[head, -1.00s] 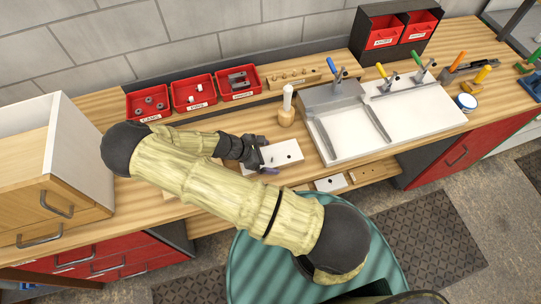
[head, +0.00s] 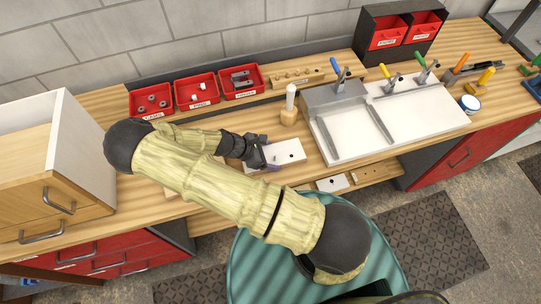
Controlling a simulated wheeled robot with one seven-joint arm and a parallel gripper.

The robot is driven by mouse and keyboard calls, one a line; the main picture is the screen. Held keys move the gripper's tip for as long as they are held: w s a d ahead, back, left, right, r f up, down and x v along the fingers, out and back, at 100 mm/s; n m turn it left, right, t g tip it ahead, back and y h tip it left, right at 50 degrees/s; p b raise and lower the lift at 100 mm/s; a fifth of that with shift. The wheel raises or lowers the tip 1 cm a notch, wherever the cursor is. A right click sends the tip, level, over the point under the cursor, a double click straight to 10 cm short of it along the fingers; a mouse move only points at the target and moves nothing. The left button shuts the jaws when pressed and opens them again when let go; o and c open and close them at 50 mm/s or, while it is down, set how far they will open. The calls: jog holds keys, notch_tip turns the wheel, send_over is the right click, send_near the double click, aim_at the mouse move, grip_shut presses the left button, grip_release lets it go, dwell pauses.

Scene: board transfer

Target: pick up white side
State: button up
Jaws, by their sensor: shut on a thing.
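The white side is a flat white board (head: 285,154) with small dark holes, lying at the bench's front middle. My gripper (head: 262,156) is at the board's left end and is shut on it. My arm crosses in front, so part of the board's left end is hidden. I cannot tell whether the board touches the bench top or is slightly raised.
A wooden mallet (head: 289,106) stands behind the board. A white fixture tray (head: 345,125) with clamps is to the right. Red bins (head: 195,90) line the back. A smaller white piece (head: 332,183) lies on a front shelf. A drawer cabinet (head: 55,165) stands at left.

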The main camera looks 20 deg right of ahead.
aim_at(269, 157)
notch_tip(269, 157, up, 10)
jog(key=b, duration=0.2)
jog(key=shift+b, duration=0.3)
dwell(0.3)
dwell(0.4)
